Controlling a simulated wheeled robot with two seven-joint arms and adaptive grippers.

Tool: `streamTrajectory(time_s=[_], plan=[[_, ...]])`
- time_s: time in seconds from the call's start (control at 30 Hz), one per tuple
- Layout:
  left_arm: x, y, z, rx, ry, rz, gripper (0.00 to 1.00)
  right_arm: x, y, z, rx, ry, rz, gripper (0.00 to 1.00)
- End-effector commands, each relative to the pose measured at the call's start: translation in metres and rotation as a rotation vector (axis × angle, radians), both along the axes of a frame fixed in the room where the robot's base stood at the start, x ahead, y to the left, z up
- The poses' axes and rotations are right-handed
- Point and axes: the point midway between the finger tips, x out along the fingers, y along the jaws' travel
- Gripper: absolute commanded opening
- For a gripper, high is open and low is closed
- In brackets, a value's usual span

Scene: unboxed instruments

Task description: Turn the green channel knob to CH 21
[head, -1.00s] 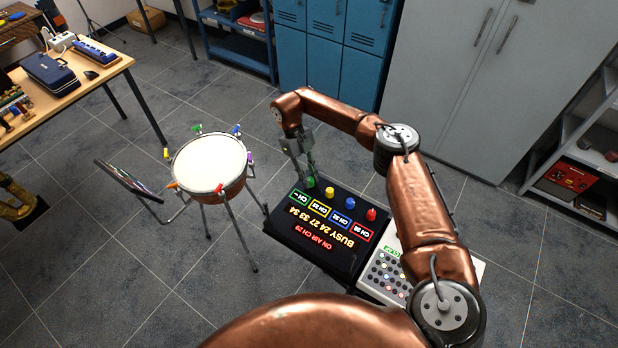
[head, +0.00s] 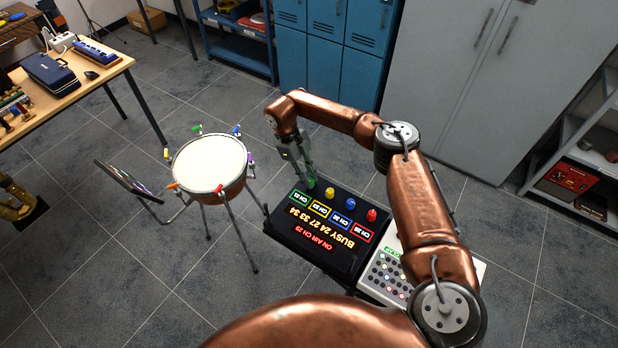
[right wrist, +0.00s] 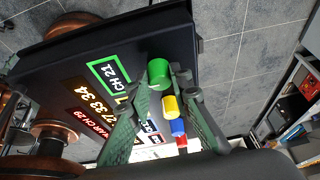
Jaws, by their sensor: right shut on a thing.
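The green channel knob (right wrist: 158,73) stands at the edge of a black receiver panel (right wrist: 120,40); in the head view it is mostly hidden by the fingers. My right gripper (right wrist: 161,88) is shut on it, one finger on each side; it also shows in the head view (head: 309,176). The green-framed label (right wrist: 109,76) beside the knob reads CH 21. Yellow (head: 329,193), blue (head: 350,203) and red (head: 371,215) knobs stand in a row beside it. The panel also shows ON AIR CH 29 and BUSY 24 27 33 34. My left gripper is not in view.
A white button panel (head: 393,266) adjoins the black panel on the right. A drum (head: 210,165) on legs stands to the left, with open floor between. A wooden table (head: 95,88) is at the upper left. Blue lockers (head: 327,50) and a grey cabinet (head: 480,70) stand behind.

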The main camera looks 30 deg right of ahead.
Motion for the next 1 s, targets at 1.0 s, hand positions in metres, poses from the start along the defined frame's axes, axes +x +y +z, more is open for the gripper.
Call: streamTrajectory(time_s=[1.0], plan=[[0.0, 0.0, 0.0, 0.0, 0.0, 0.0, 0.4, 0.025, 0.015, 0.067, 0.0, -0.003, -0.001, 0.36]])
